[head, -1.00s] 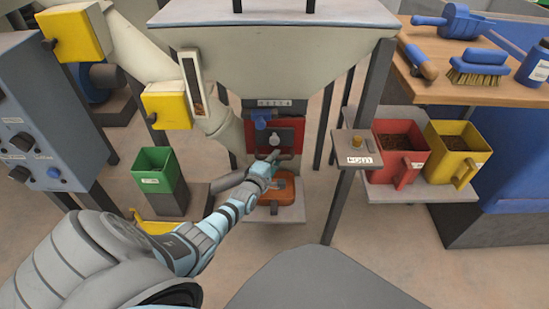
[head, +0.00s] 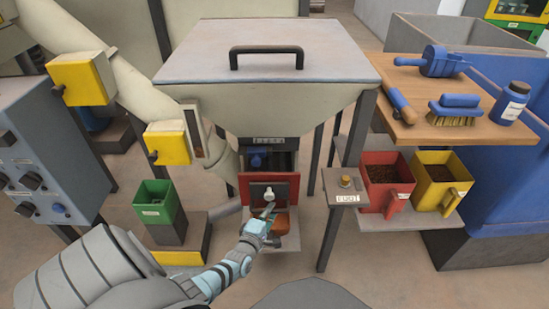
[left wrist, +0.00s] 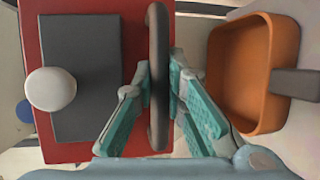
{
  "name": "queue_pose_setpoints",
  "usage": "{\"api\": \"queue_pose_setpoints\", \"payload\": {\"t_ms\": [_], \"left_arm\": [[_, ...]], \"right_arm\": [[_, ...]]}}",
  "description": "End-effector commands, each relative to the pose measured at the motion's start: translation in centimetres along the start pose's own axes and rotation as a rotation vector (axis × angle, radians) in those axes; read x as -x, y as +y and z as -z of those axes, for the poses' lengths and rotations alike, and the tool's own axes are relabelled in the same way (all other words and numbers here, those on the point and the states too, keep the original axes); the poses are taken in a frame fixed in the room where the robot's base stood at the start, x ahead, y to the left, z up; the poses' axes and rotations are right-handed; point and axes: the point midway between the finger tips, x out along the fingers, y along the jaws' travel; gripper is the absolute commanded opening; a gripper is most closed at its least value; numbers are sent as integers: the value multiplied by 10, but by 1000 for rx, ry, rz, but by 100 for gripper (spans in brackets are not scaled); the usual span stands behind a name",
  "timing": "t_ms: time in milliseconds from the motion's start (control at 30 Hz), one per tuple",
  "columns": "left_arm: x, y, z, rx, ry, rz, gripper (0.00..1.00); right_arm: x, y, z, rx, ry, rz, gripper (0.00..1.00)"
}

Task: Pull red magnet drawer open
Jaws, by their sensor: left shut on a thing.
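The red magnet drawer (head: 290,187) is under the hopper, with its red front standing out below the outlet. Its front carries a dark grey panel (left wrist: 85,105) and a white knob (head: 254,207), both plain in the left wrist view. The drawer's dark bar handle (left wrist: 157,22) runs between the teal finger pads of my left gripper (head: 268,212). The left gripper is shut on this handle; the handle is mostly hidden in the head view. My right gripper is not in view.
An orange pan (left wrist: 272,60) sits close below the drawer, partly hidden in the head view.

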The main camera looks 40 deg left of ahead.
Motion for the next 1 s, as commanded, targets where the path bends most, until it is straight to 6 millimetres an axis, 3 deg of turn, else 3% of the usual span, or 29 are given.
{"api": "queue_pose_setpoints", "payload": {"t_ms": [200,400,900,933,1000], "left_arm": [[41,-6,-17,4,0,2,0],[68,-14,-28,3,0,1,0],[80,-19,-34,3,0,4,0],[80,-20,-34,3,0,4,14],[80,-20,-33,2,0,5,21]], "right_arm": [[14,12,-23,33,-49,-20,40],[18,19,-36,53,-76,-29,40],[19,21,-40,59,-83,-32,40],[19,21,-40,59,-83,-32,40],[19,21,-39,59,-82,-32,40]]}}
